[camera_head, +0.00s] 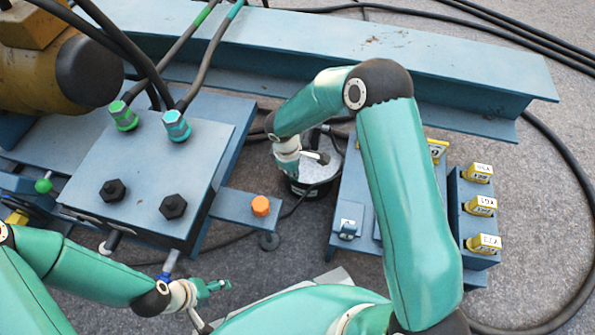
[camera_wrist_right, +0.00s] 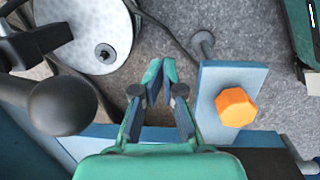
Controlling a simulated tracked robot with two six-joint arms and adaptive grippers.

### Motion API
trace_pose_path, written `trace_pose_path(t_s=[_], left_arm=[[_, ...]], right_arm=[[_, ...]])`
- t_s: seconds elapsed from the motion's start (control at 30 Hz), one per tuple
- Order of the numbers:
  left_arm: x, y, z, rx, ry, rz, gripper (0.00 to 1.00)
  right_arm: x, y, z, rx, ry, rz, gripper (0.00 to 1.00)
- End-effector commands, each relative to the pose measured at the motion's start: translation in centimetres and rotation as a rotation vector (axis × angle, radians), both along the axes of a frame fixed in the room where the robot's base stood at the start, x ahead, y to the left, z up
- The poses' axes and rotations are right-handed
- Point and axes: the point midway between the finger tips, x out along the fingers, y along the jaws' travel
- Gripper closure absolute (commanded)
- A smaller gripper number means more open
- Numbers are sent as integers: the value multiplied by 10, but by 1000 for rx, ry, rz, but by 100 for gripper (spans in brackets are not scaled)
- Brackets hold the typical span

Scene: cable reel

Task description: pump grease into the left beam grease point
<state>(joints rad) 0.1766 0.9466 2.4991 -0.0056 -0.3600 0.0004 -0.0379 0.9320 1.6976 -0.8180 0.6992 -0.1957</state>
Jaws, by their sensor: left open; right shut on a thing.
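My left gripper (camera_head: 212,288) is open at the lower left in the head view, just right of a short stub with a blue end (camera_head: 166,270) under the blue plate. My right gripper (camera_head: 312,155) is over the dark pot (camera_head: 302,188) with a pale lid; its fingers show in the right wrist view (camera_wrist_right: 160,88). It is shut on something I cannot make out. The pot's lid (camera_wrist_right: 82,35) is left of the fingers there, with a dark rounded knob (camera_wrist_right: 62,105) near the camera. I cannot tell which part is the left beam grease point.
An orange cap (camera_head: 261,206) stands on a blue bracket (camera_head: 235,206), near the right gripper. A blue plate (camera_head: 145,185) carries bolts and hose fittings. A long blue beam (camera_head: 460,60) crosses behind. Yellow labelled tags (camera_head: 480,206) stand on a block at right. Black cables lie around.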

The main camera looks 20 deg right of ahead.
Motion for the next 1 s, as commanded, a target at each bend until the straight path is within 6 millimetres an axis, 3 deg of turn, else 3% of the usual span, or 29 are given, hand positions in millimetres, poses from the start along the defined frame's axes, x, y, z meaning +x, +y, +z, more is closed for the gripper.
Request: trace_pose_path(t_s=[0.03,0.1,0.4,1.0], left_arm=[[0,0,8,0,0,0,33],[0,0,13,0,0,0,33],[0,0,26,0,0,0,33],[0,0,27,0,0,0,33]], right_arm=[[-4,5,16,0,-2,2,100],[-9,12,29,0,-2,2,100],[-25,32,68,0,-1,4,100],[-28,36,73,0,-1,2,100]])
